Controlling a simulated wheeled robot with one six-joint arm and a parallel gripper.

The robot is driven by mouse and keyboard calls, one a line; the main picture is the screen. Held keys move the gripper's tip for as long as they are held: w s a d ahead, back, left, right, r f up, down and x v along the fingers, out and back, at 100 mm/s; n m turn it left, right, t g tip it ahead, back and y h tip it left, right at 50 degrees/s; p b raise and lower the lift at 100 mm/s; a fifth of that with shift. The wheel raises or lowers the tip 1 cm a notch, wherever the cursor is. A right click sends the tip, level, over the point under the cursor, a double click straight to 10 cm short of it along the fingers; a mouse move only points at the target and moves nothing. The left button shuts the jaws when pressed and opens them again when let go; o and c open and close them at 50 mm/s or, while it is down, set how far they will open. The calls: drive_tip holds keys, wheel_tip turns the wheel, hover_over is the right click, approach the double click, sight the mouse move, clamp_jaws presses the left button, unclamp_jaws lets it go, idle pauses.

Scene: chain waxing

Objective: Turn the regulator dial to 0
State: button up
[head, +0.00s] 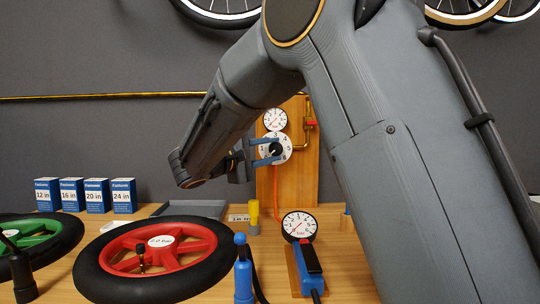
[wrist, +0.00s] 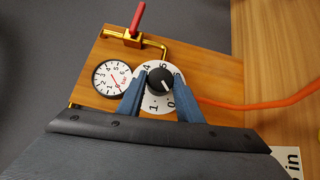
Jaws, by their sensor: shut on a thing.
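The regulator dial has a black knob (wrist: 160,80) in front of a white numbered disc (wrist: 152,99) on a wooden board; in the head view the disc (head: 284,157) is partly covered by my gripper. My gripper (head: 268,151) reaches in from the left, and its two blue fingers (wrist: 160,84) lie on either side of the knob, shut on it. A white mark on the knob points to the lower right in the wrist view, close to the 0 side of the scale; the exact reading is unclear.
A round gauge (wrist: 113,77), brass pipe and red valve handle (wrist: 137,18) sit near the dial. An orange hose (wrist: 265,101) runs from it. Below stand a yellow-topped object (head: 253,213), a pump gauge (head: 299,225), a red wheel (head: 165,250) and blue boxes (head: 96,196).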

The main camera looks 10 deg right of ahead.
drive_tip(key=shift+n+h, duration=0.3)
idle(0.4)
drive_tip(key=o, duration=1)
drive_tip(key=shift+o, duration=0.2)
drive_tip(key=v, duration=0.7)
drive_tip(key=shift+s+a+b, duration=0.3)
drive_tip(key=shift+f, duration=0.1)
